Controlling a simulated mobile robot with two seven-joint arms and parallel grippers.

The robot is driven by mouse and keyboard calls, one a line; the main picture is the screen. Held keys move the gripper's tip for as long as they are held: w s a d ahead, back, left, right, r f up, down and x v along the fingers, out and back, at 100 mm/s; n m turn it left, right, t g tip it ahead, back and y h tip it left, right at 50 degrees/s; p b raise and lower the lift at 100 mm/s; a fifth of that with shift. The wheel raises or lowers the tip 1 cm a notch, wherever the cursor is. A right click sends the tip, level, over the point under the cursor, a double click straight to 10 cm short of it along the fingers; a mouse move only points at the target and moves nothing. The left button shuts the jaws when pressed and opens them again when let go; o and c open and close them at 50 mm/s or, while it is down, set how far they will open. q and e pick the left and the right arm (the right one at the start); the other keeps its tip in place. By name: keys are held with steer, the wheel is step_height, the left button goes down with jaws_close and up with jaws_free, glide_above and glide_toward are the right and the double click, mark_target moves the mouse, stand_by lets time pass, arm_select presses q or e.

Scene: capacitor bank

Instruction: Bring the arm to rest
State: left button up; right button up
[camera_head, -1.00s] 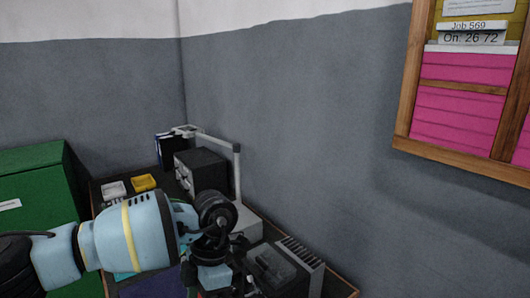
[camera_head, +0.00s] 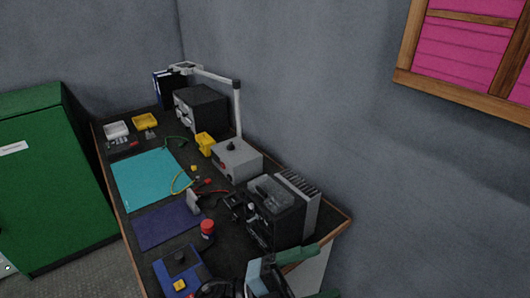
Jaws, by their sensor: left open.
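My left gripper (camera_head: 312,272) is at the bottom edge of the head view, partly cut off. A light blue and black part of my left arm (camera_head: 262,280) shows beside it. Two green finger pieces stand apart, so the gripper is open, and I see nothing between them. It is in front of the near right corner of the workbench (camera_head: 335,222). The rest of the left arm is out of the picture. My right gripper is not in view.
A black unit with grey fins (camera_head: 297,203) stands close beyond the gripper. A blue box (camera_head: 180,270) is to its left. A grey box (camera_head: 237,160), cyan mat (camera_head: 150,176) and lamp (camera_head: 237,105) are farther back. A green cabinet (camera_head: 50,190) stands left; the wall is right.

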arm_select(q)
steer(key=a+f+n+t+y, duration=1.45)
steer(key=a+f+n, duration=0.2)
steer(key=n, duration=0.65)
steer(key=s+a+f+n+g+y, duration=0.3)
steer(key=s+a+f, duration=0.3)
steer(key=s+f, duration=0.1)
steer(key=s+a+f+n+g+y, duration=0.3)
steer(key=s+a+f, duration=0.3)
steer(key=s+f, duration=0.2)
steer(key=shift+s+g+p, duration=0.35)
steer(key=shift+s+g, duration=0.3)
steer(key=shift+s, duration=0.6)
steer(key=shift+a, duration=0.1)
